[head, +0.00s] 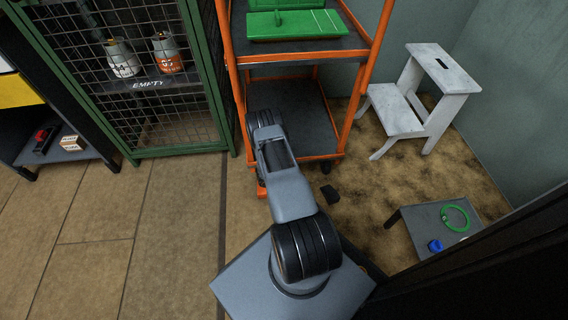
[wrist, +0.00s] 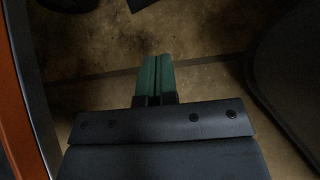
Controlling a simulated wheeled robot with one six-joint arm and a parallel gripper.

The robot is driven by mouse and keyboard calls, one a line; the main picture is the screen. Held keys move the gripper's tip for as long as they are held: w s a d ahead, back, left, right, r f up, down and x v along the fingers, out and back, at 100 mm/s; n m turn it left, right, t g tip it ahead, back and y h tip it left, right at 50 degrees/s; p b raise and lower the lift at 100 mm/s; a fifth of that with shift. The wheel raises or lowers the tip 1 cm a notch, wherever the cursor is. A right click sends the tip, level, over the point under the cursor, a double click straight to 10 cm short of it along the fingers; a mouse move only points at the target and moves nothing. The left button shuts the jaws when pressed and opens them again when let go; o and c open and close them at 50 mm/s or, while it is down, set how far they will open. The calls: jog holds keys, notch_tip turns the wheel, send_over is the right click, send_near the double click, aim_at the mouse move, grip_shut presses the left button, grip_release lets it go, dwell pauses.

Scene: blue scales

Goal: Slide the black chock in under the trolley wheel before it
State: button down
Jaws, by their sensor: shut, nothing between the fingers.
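The black chock (head: 330,193) lies on the floor just in front of the trolley's front right wheel (head: 326,167), with a small gap between them in the head view. In the wrist view a dark piece at the top edge looks like the chock (wrist: 142,4), mostly cut off. A dark round shape at the top left looks like the wheel (wrist: 70,4). My gripper (wrist: 157,75) shows green fingertips pressed together, with nothing between them. It is apart from the chock. In the head view my arm hides the gripper.
The orange trolley (head: 232,60) carries a green case (head: 295,24). A white step stool (head: 398,108) stands to the right. A low grey table (head: 425,218) holds a green ring (head: 455,218) and a blue object (head: 436,245). A green mesh cage (head: 135,152) stands left. Floor right of the chock is clear.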

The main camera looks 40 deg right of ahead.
jog(key=w+a+r+m, duration=0.1)
jog(key=w+r, duration=0.2)
jog(key=r, duration=0.3)
jog(key=w+a+r+m, duration=0.1)
jog(key=w+r, duration=0.2)
jog(key=r, duration=0.4)
jog(key=shift+m+t+y, duration=0.3)
jog(key=shift+m+t, duration=0.1)
jog(key=shift+r, duration=0.1)
